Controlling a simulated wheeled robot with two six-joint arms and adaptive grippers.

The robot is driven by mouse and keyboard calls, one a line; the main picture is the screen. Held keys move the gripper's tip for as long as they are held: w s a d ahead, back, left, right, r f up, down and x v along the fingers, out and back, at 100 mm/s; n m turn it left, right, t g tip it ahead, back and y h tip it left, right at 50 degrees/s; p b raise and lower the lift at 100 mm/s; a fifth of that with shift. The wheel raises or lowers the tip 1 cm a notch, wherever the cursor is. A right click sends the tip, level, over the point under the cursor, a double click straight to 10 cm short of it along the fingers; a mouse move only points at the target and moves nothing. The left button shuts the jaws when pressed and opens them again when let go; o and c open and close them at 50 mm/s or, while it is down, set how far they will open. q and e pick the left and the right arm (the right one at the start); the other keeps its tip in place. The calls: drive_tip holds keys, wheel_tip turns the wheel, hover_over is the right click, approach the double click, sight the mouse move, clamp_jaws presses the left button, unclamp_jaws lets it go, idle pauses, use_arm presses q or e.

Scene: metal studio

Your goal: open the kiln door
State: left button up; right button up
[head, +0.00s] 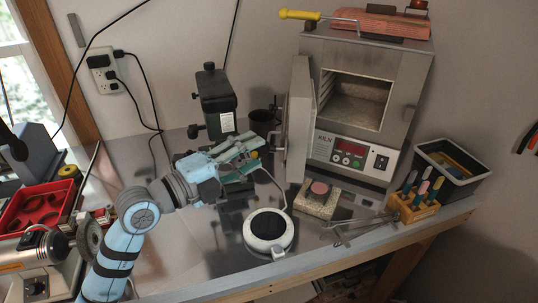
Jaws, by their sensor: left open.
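The kiln (396,107) stands at the back right of the workbench, a grey metal box with a red display on its front. Its door (299,119) is swung wide open to the left, and the empty-looking chamber (355,101) shows inside. My left gripper (251,150) is open, left of the door and apart from it, above the bench. Nothing shows between its fingers. My right gripper is not in view.
A round white device (268,231) and a small block with a reddish disc (319,190) sit before the kiln. Tongs (362,224), a tool rack (413,205) and a black bin (456,168) are right. A dark green machine (217,100) stands behind my left arm.

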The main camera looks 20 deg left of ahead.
sight(265, 147)
use_arm(q)
drive_tip(key=x, duration=0.4)
drive_tip(key=shift+d, duration=0.15)
drive_tip(key=shift+c, duration=1)
clamp_jaws()
